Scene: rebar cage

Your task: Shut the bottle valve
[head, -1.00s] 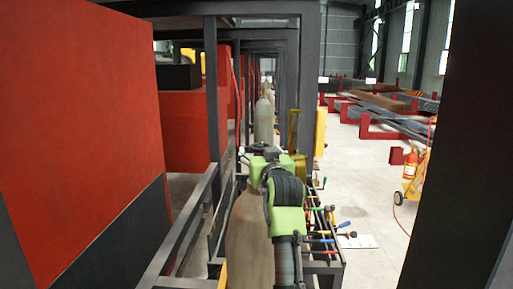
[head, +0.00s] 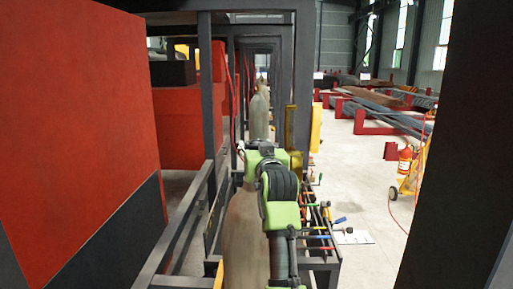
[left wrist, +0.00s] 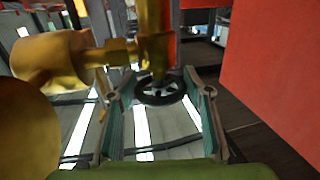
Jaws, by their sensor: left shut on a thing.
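A tall grey-brown gas bottle (head: 245,235) stands at the lower middle of the head view. My green left arm reaches over it, with the left gripper (head: 248,152) at the bottle's top. In the left wrist view, the brass valve body (left wrist: 153,30) carries a black spoked handwheel (left wrist: 160,91). The two fingers of my left gripper (left wrist: 158,88) are on either side of this handwheel and shut on it. In the head view the handwheel is hidden behind the arm and gripper. My right gripper is not in view.
A rack of coloured-handled tools (head: 318,232) stands right of the bottle. Dark metal rails (head: 180,235) and a big red panel (head: 80,110) are at the left. Open floor (head: 355,180) lies between.

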